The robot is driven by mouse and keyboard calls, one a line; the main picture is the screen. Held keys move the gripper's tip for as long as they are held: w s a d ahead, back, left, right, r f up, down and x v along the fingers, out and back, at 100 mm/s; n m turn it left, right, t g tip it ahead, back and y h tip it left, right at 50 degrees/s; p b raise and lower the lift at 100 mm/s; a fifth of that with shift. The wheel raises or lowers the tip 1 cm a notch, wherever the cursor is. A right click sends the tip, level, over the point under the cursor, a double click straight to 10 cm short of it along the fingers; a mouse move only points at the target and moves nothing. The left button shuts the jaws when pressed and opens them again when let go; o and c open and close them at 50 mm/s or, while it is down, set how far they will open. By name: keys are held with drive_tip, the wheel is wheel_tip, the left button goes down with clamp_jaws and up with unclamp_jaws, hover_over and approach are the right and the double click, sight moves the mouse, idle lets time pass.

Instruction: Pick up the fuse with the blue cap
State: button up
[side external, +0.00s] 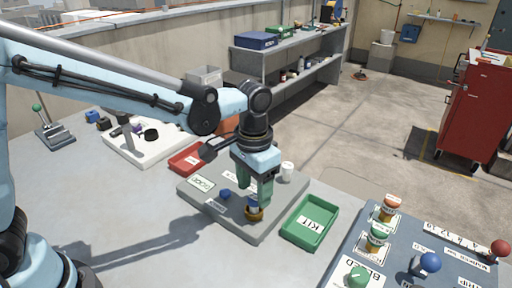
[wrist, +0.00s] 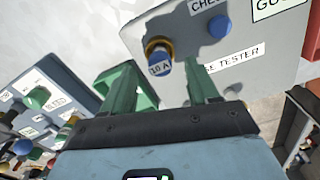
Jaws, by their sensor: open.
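The fuse with the blue cap (side external: 252,206) stands in a brass-coloured socket on the grey fuse tester board (side external: 240,228). In the wrist view the fuse (wrist: 160,65) shows a blue part and a white "10 A" label. My gripper (side external: 258,199) is directly above and around the fuse's upper part in the side view, pointing down. In the wrist view its green fingers (wrist: 158,75) are spread apart, with the fuse showing in the gap between them. Whether either finger touches it I cannot tell.
A blue knob (side external: 225,194) and a white cup (side external: 287,169) are on the tester board. A green KIT tray (side external: 311,220) lies to its right, a red tray (side external: 187,160) behind left. A panel with knobs and coloured-cap fuses (side external: 377,238) stands at the front right.

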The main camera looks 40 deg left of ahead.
drive_tip(key=shift+f, duration=0.85)
clamp_jaws()
drive_tip(key=shift+r, duration=0.2)
